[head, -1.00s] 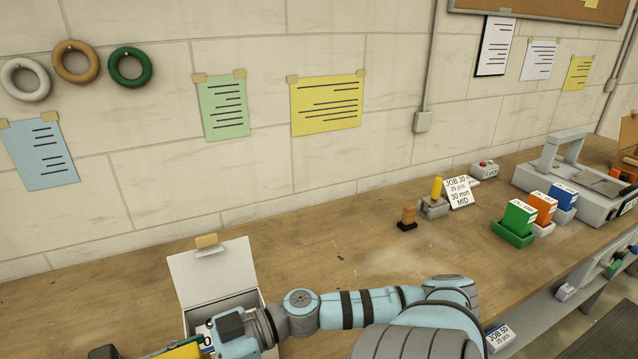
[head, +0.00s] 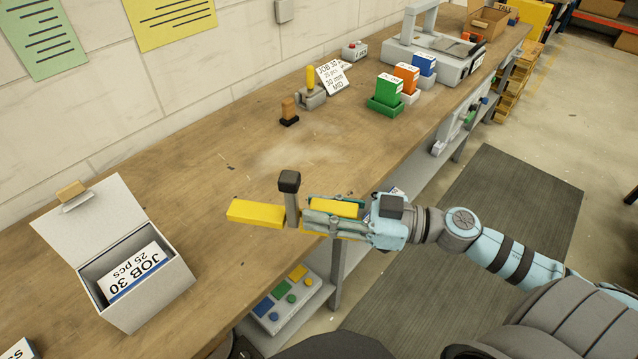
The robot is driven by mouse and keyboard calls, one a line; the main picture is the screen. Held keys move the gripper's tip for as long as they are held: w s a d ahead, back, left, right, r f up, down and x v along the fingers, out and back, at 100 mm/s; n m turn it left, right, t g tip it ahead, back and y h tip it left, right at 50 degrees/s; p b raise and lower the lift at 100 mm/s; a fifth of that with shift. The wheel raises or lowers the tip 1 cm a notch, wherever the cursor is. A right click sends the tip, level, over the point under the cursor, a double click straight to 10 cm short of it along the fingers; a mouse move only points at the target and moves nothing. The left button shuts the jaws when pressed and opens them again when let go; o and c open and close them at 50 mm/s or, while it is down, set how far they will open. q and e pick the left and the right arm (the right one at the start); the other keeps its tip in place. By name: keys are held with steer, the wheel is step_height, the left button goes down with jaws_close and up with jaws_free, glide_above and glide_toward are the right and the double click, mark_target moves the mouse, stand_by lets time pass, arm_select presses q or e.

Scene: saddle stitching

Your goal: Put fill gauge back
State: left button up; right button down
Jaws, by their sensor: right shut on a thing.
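My right gripper (head: 318,217) is shut on the fill gauge (head: 256,213), a yellow bar with a grey post and black knob. The bar's free end points left, and the gripper's fingers hide part of it. The gripper holds it at the front of the workbench, right of the open white box (head: 160,287). In the box stands a card (head: 138,270) reading JOB 30, 25 pcs. My left gripper is not in view.
On the bench (head: 200,160) stand a wooden-handled stamp (head: 289,111), a grey holder (head: 312,98) with a yellow peg, a job card (head: 332,75) and green (head: 386,90), orange and blue boxes. A button panel (head: 287,300) sits below the front edge. The bench middle is clear.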

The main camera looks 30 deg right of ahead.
steer(key=w+d+f+m+t+h, duration=0.5)
steer(key=w+f+h, duration=0.15)
steer(key=w, duration=0.45)
steer(key=shift+m+t+h, duration=0.4)
steer(key=shift+m+h, duration=0.2)
steer(key=shift+h, duration=0.05)
steer(key=w+a+f+b, duration=0.2)
steer(key=f, duration=0.2)
steer(key=w+a+f+b, duration=0.2)
steer(key=w+f+b, duration=0.1)
steer(key=f, duration=0.2)
steer(key=w+a+f+b, duration=0.2)
steer(key=f+b, duration=0.1)
steer(key=f, duration=0.2)
steer(key=shift+w+a+f, duration=0.15)
steer(key=shift+f, duration=0.05)
steer(key=shift+r, duration=0.1)
steer(key=shift+f+b, duration=0.65)
steer(key=shift+f, duration=0.05)
steer(key=c, duration=1.2)
jaws_free()
